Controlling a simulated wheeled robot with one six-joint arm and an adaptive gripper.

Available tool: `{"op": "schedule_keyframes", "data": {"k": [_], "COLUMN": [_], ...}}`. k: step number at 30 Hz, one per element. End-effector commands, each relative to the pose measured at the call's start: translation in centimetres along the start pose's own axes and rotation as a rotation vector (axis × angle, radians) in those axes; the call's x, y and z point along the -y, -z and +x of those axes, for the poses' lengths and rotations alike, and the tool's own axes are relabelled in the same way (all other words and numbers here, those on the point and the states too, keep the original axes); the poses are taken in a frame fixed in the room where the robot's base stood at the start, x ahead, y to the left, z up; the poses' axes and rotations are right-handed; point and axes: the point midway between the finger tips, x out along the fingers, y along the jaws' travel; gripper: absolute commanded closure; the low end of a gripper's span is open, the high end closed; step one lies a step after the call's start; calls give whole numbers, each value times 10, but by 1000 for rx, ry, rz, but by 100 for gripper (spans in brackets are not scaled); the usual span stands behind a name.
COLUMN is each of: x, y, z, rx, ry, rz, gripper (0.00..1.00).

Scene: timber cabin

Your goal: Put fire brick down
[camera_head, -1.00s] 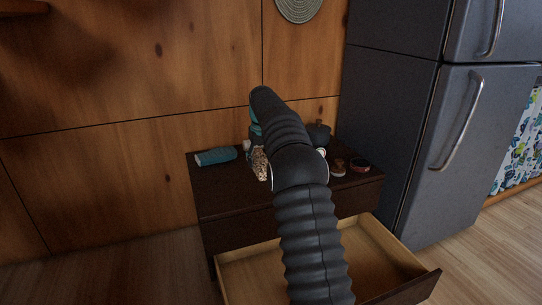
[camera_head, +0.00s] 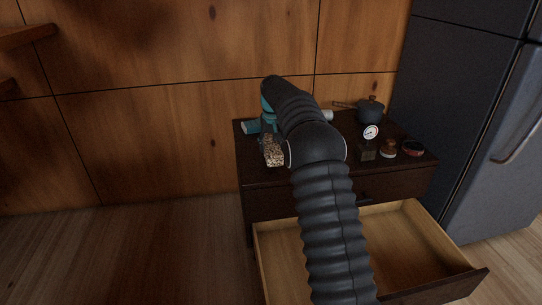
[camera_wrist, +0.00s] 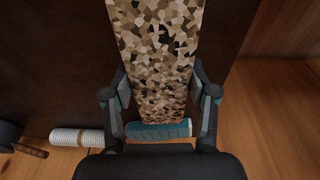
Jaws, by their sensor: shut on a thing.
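The fire brick (camera_head: 274,151) is a speckled tan, brown and black block. My gripper (camera_wrist: 160,100) is shut on it, with one finger on each side in the wrist view, where the brick (camera_wrist: 155,45) runs up out of the picture. In the head view the brick hangs below my gripper, over the left part of the dark cabinet top (camera_head: 250,168). I cannot tell whether its lower end touches the top. My arm hides part of the gripper.
A teal rolled item (camera_head: 251,127) lies behind the brick. A pot (camera_head: 370,109), a dial scale (camera_head: 370,134), a small brown-topped jar (camera_head: 388,148) and a reddish bowl (camera_head: 412,148) stand at the right. An open empty drawer (camera_head: 400,240) juts out below. A fridge (camera_head: 450,110) stands right.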

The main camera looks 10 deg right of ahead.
Motion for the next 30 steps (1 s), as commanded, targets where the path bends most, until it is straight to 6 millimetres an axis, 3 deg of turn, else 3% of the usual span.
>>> {"op": "schedule_keyframes", "data": {"k": [12,23,24,27,30], "x": [1,1,1,1,1], "y": [-6,-6,-7,-7,-7], "z": [38,41,43,42,42], "rx": [-1,-1,1,1,1], "ry": [0,0,0,0,0], "rz": [0,1,0,1,1], "gripper": [100,100,40,17,17]}}
